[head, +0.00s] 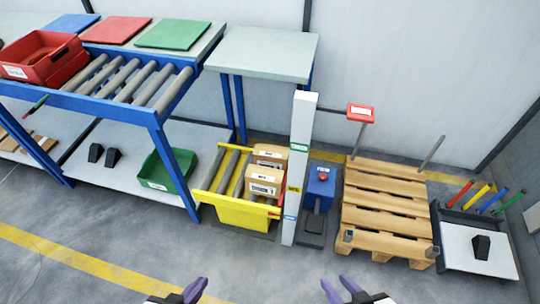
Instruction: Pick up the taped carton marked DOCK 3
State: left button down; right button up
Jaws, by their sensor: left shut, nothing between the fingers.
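Two brown cartons stand in the yellow roller bin (238,215) at the middle: a front carton (258,191) and a rear carton (266,149) behind it. Both have white labels with dark print, too small to read, so I cannot tell which is marked DOCK 3. The rear carton is partly hidden by the front one. My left gripper (194,288) is shut and empty at the bottom edge, below and left of the bin. My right gripper (335,280) is at the bottom edge, right of the bin; its purple fingertips are apart with nothing between them.
A white post (300,150) stands right of the bin, beside a blue box with a red button (320,187). A wooden pallet (385,210) and a tray with coloured handles (478,250) are further right. A blue roller conveyor (130,85) is left. The floor in front is clear.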

aim_at(274, 156)
jog(key=z, duration=1.3)
jog(key=i, duration=0.95)
jog(key=u, duration=2.4)
